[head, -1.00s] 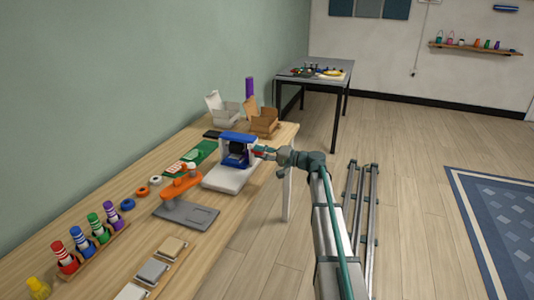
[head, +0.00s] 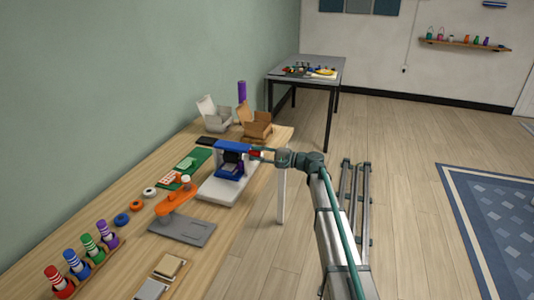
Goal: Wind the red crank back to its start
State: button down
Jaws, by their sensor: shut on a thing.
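The machine with a blue top (head: 233,147) stands on a white base (head: 215,190) near the table's far end. A small red part, the red crank (head: 254,153), shows at the machine's right side, level with its blue top. My gripper (head: 260,153) reaches in from the right and is shut on the red crank. The fingers are small in this view and cover part of the crank, so its exact angle is hard to tell. A dark blue block (head: 229,171) sits inside the machine's frame.
An orange device on a grey base (head: 182,230) stands in front of the machine. Open cardboard boxes (head: 257,131) stand behind it. Coloured striped bottles (head: 58,281) line the near left. A green board (head: 190,168) lies to the left.

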jog(key=c, duration=0.9)
grip_release()
jog(key=shift+d, duration=0.1)
jog(key=v, duration=1.2)
jog(key=shift+r, duration=0.1)
